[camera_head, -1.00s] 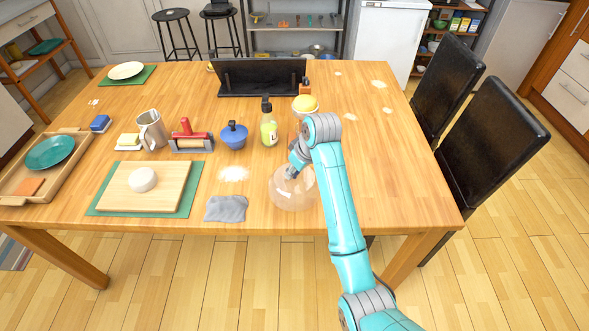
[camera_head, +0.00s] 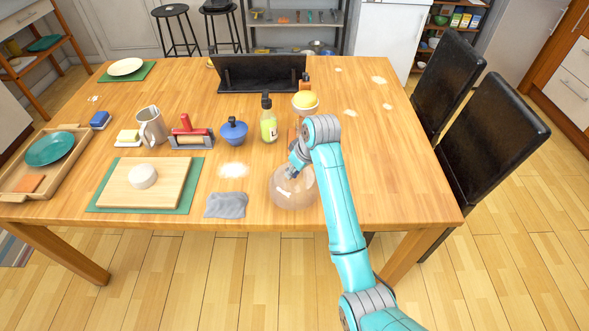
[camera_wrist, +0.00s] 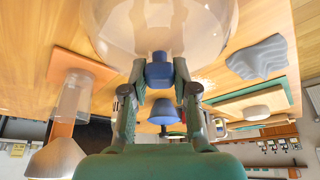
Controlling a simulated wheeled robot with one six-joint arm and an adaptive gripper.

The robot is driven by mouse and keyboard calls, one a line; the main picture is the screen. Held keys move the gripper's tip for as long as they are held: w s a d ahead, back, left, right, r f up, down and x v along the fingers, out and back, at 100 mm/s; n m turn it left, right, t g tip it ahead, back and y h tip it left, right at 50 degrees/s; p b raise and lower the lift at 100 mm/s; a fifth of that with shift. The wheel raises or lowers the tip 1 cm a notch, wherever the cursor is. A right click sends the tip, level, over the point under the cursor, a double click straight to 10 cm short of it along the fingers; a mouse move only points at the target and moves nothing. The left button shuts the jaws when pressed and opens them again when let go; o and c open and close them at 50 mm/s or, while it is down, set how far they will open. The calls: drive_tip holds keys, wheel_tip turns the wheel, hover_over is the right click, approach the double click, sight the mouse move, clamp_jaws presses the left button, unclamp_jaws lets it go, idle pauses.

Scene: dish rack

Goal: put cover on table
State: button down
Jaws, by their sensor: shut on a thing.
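The cover is a clear glass dome (camera_head: 293,193) with a blue knob (camera_wrist: 160,73). In the head view it is near the front edge of the wooden table (camera_head: 350,205), at right of centre. In the wrist view the dome (camera_wrist: 160,30) fills the top of the picture. My gripper (camera_head: 292,170) is shut on the knob, with one finger on each side; it also shows in the wrist view (camera_wrist: 158,82). I cannot tell whether the dome's rim touches the table. My arm hides part of the table beside it.
A grey cloth (camera_head: 226,205) lies left of the dome, with a white powder patch (camera_head: 233,169) behind it. A cutting board (camera_head: 120,198) is at left. The table's right side is mostly clear.

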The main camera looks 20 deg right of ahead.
drive_tip(key=shift+f, duration=0.2)
drive_tip(key=c, duration=0.8)
unclamp_jaws()
drive_tip(key=c, duration=0.4)
drive_tip(key=shift+r, duration=0.1)
drive_tip(key=shift+v, duration=1.4)
drive_tip(key=shift+s, duration=6)
